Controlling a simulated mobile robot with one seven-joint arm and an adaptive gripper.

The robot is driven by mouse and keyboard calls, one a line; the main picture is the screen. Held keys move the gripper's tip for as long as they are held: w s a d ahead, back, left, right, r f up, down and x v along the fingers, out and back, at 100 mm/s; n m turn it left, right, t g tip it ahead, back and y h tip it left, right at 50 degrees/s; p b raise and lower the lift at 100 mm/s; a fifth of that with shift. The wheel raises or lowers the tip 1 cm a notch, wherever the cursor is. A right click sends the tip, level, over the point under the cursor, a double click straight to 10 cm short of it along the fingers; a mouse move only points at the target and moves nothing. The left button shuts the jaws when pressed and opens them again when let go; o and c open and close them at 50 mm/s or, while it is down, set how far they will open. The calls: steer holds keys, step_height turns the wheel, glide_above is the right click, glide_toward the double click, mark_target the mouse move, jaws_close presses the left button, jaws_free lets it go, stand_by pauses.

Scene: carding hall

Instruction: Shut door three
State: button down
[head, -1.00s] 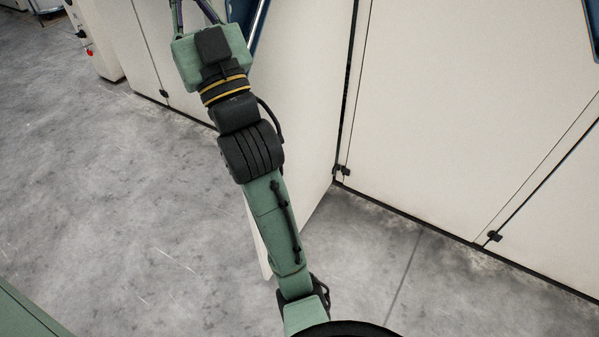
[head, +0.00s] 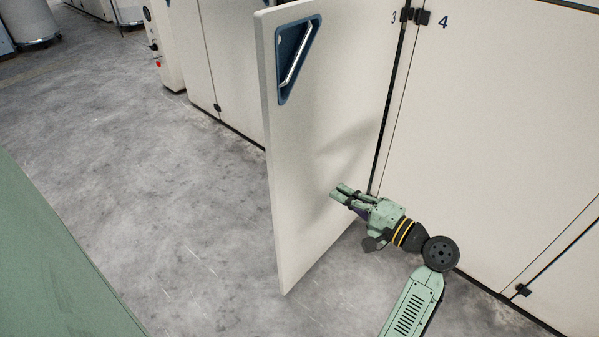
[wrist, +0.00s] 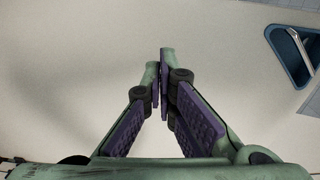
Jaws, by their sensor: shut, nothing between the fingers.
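Door three (head: 320,150) is a cream panel standing open, swung out from the cabinet front, with its hinge side at the right by the printed 3 (head: 393,18). Its face carries a blue triangular recess (head: 284,62) with a silver bar handle (head: 298,58) near the upper free edge. My gripper (head: 338,192) is shut and empty, low in front of this face, nearer the hinge side. In the wrist view, the shut fingertips (wrist: 164,56) point at the door face (wrist: 80,60), with the handle (wrist: 299,50) at upper right. I cannot tell whether they touch it.
Closed panel four (head: 480,120) stands right of the hinge (head: 408,16). Further closed panels (head: 228,60) and a unit with a red button (head: 158,64) are behind at the left. The grey concrete floor (head: 170,190) left of the door is clear.

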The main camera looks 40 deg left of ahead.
steer(key=p, duration=0.3)
glide_toward(289, 168)
steer(key=shift+g, duration=0.3)
steer(key=a, duration=0.5)
steer(key=shift+w+a+r, duration=0.15)
steer(key=shift+w+a, duration=0.05)
steer(key=shift+a, duration=0.8)
